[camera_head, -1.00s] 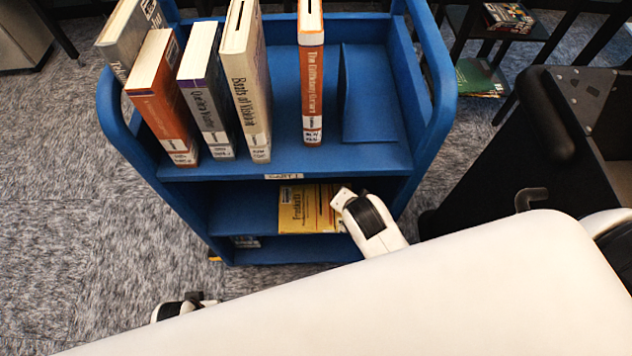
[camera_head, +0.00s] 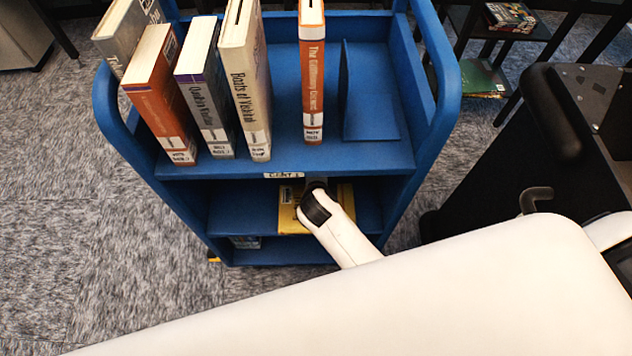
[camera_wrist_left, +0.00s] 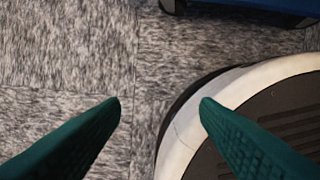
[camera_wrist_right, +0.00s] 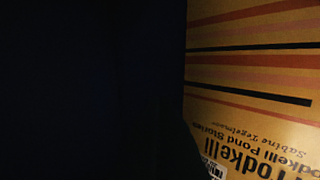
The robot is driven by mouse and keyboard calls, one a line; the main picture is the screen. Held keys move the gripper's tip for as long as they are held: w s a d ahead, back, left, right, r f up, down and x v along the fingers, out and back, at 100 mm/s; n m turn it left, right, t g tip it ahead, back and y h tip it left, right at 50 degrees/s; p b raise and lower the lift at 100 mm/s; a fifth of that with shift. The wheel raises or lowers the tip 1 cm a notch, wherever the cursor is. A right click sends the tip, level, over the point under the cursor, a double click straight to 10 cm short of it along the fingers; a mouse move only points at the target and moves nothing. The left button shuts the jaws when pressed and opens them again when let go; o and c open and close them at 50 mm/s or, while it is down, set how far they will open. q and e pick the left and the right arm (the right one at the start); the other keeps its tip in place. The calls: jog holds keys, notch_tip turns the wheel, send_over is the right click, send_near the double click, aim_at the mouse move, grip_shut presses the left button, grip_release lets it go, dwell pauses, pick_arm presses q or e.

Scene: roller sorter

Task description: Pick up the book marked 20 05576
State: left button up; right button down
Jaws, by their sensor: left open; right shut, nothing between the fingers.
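A yellow book (camera_head: 288,222) lies on the middle shelf of the blue cart. It also shows in the right wrist view (camera_wrist_right: 245,62), close up, with stripes, upside-down title letters and part of a barcode label. No number 20 05576 is readable on any book. My right gripper (camera_head: 317,190) reaches in over the yellow book and covers part of it. Its fingertips are hidden in the head view, and the right wrist view is mostly dark; whether it touches the book is unclear. My left gripper (camera_wrist_left: 160,100) is open and empty above the carpet.
The blue cart's top shelf (camera_head: 290,155) holds several upright books and a blue bookend (camera_head: 370,95). This shelf overhangs the middle one. Another item (camera_head: 245,242) lies low at the cart's left. A black piece of furniture (camera_head: 520,150) stands at right; carpet is free at left.

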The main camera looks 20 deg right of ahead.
jog(key=f+b, duration=0.1)
jog(key=w+f, duration=0.1)
jog(key=f+b, duration=0.1)
jog(key=shift+w+d+b, duration=0.25)
jog(key=shift+b, duration=0.05)
jog(key=f, duration=0.1)
jog(key=w+b, duration=0.1)
jog(key=f+b, duration=0.1)
jog(key=shift+w+d+f, duration=0.2)
jog(key=shift+w+f, duration=0.05)
jog(key=shift+f, duration=0.05)
pick_arm(q)
jog(key=w+r, duration=0.2)
jog(key=r, duration=0.7)
jog(key=w+r+t, duration=0.1)
jog(key=w+r, duration=0.1)
jog(key=r, duration=0.7)
jog(key=shift+d+r+b, duration=0.2)
jog(key=shift+b, duration=0.15)
pick_arm(e)
jog(key=shift+f, duration=0.1)
pick_arm(q)
jog(key=shift+w, duration=0.1)
